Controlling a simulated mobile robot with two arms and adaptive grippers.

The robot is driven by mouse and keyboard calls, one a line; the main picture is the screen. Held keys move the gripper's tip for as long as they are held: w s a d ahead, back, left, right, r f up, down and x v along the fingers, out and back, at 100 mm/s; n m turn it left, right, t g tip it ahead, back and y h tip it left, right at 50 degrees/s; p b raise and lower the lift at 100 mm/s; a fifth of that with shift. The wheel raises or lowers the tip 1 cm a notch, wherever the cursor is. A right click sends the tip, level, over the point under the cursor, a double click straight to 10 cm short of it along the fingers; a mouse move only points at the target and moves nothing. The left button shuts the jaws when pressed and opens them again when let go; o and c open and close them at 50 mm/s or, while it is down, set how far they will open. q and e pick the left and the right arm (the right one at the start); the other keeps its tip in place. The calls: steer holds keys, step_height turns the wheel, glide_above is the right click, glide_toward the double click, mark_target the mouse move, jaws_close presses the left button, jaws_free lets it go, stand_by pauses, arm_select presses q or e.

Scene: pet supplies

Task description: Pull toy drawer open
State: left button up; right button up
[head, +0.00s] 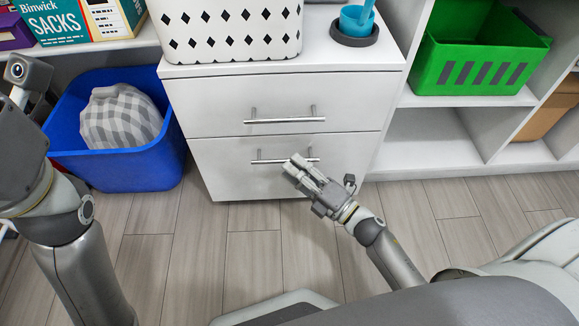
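A white two-drawer cabinet stands in the middle of the head view. Its upper drawer (220,100) and lower drawer (222,172) both look closed, and each has a silver bar handle. My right gripper (294,165) is at the lower handle (268,161), with its fingertips overlapping the bar's right half in the picture. The fingers look close together and hide part of the bar. I cannot tell whether they grip it. My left arm is at the left edge, and its fingertips are out of frame.
A white basket (228,30) and a blue cup (356,20) stand on the cabinet. A blue bin (125,168) with a checked cushion (120,118) is at its left. Shelves with a green crate (480,55) are at right.

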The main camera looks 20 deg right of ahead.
steer(key=shift+x, duration=1.2)
jaws_close()
